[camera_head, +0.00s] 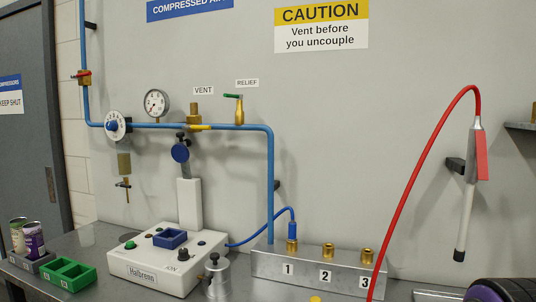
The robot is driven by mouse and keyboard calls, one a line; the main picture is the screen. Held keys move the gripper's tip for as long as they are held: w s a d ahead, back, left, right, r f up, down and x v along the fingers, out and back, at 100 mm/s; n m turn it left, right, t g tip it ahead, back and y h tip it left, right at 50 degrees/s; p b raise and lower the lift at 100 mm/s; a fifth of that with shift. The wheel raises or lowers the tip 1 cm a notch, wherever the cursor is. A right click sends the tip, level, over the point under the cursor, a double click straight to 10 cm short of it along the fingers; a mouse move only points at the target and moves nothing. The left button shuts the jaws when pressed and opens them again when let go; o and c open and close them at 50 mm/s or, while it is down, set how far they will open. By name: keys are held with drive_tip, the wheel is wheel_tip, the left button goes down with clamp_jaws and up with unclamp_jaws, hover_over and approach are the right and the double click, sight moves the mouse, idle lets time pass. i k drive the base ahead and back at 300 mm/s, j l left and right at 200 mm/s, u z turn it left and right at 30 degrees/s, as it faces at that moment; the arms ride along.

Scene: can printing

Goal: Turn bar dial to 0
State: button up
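A round white dial (115,125) with a blue knob in its middle sits on the blue pipe at the left; it bears dark markings that are too small to read for certain. It looks like the bar dial. A pressure gauge (157,104) with a white face stands on the pipe just right of it; its needle's reading is too small to tell. A clear filter bowl (124,162) hangs below the dial. My gripper is not in view, and nothing touches the dial.
A white printing machine (160,268), small cans (34,239) and green tray (68,274) stand on the bench below. A red hose (418,160) loops at right. A dark round object (502,290) fills the lower right corner.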

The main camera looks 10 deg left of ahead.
sight(113, 126)
drive_tip(key=k+j+u, duration=0.15)
drive_tip(key=j+u, duration=0.2)
drive_tip(key=k+j+u, duration=0.15)
drive_tip(key=j+u, duration=0.6)
drive_tip(key=i+j+z, duration=0.2)
drive_tip(key=i+j, duration=0.2)
drive_tip(key=j, duration=0.25)
drive_tip(key=i+j, duration=0.15)
drive_tip(key=j, duration=0.2)
drive_tip(key=i+j+z, duration=0.15)
drive_tip(key=j, duration=0.2)
drive_tip(key=i+j+z, duration=0.1)
drive_tip(key=j, duration=0.3)
drive_tip(key=i+j+z, duration=0.1)
drive_tip(key=i+j, duration=0.15)
drive_tip(key=i+j+z, duration=0.1)
drive_tip(key=j, duration=0.4)
drive_tip(key=i+j+z, duration=0.1)
drive_tip(key=j, duration=0.3)
